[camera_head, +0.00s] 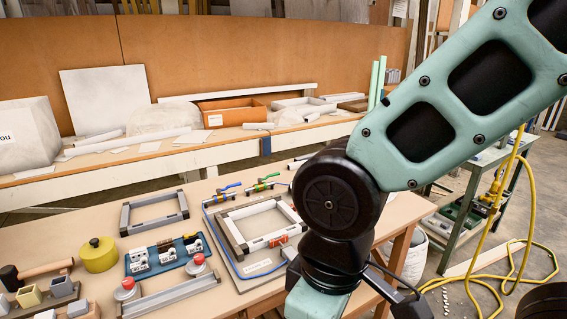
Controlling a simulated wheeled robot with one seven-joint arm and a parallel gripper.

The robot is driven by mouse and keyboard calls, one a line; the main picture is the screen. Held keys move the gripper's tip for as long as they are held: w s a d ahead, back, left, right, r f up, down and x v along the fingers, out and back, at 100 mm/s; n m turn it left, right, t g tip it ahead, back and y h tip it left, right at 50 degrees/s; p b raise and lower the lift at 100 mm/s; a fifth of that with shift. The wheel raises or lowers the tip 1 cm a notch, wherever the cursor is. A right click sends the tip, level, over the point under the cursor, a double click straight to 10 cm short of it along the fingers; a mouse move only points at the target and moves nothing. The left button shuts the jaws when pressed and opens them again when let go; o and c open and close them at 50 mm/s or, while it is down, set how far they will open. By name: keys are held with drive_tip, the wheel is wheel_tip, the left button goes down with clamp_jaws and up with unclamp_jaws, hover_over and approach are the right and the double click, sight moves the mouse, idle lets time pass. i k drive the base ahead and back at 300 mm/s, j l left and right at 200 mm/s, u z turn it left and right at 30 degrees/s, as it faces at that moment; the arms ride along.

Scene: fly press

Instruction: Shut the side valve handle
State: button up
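Small valves sit at the back edge of a fixture board (229,262) on the near table. One has a blue lever handle (230,187), and one to its right has a green lever handle (268,178). Both handles point up and to the right in the picture. I cannot tell which is the side valve, or whether either is open or shut. My arm crosses the right half of the view, its dark joint standing in front of the board's right side. My gripper is not in view, and anything behind the arm is hidden.
The near table (60,228) also holds a grey frame (153,212), a yellow round pot (98,254), a blue switch plate (167,262) and red buttons (199,259). A long bench (190,158) stands behind. A yellow hose (531,200) hangs to the floor at right.

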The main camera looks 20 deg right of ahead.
sight(260, 180)
drive_tip(key=i+z, duration=0.2)
drive_tip(key=i, duration=0.45)
drive_tip(key=i+l+u, duration=0.15)
drive_tip(key=i+l, duration=0.35)
drive_tip(key=i, duration=0.1)
